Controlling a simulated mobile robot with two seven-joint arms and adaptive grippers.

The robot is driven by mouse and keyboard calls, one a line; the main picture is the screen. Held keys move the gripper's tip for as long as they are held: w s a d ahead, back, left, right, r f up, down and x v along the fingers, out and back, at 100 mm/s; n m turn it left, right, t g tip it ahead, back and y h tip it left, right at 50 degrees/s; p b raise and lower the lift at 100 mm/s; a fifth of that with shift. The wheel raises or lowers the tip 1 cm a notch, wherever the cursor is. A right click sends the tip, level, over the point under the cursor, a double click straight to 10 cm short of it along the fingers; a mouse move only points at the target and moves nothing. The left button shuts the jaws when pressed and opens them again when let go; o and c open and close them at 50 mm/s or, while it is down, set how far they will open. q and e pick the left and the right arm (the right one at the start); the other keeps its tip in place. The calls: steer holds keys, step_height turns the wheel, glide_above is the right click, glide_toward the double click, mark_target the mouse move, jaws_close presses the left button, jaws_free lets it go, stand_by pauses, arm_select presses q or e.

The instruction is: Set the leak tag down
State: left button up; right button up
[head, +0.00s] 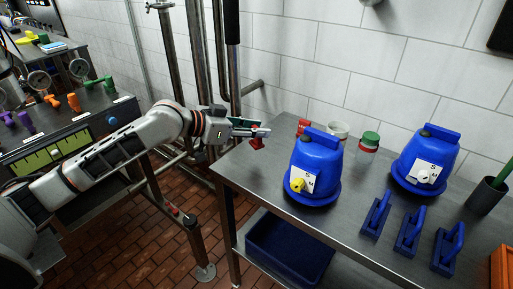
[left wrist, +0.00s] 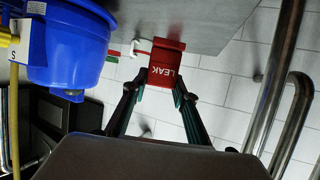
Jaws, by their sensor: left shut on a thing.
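The red leak tag (head: 256,143) is at the end of my left gripper (head: 262,131), near the far left corner of the steel table. In the left wrist view the tag (left wrist: 167,72), lettered LEAK, sits between the two fingertips of my left gripper (left wrist: 162,87), which is shut on it. The table edge shows just beyond the tag there. Whether the tag's underside touches the table cannot be told. My right gripper is in neither view.
On the steel table (head: 258,174), a blue domed unit (head: 317,160) with a yellow knob stands right of the tag. Vertical pipes (head: 175,60) rise behind my left arm.

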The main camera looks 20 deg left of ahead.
mark_target(252, 145)
arm_select(q)
step_height(252, 145, down, 2)
steer(key=shift+f, duration=0.1)
step_height(252, 145, down, 4)
steer(key=shift+r+b, duration=0.1)
steer(key=shift+b, duration=0.45)
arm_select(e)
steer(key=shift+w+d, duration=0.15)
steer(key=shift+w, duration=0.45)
arm_select(q)
steer(key=o, duration=0.9)
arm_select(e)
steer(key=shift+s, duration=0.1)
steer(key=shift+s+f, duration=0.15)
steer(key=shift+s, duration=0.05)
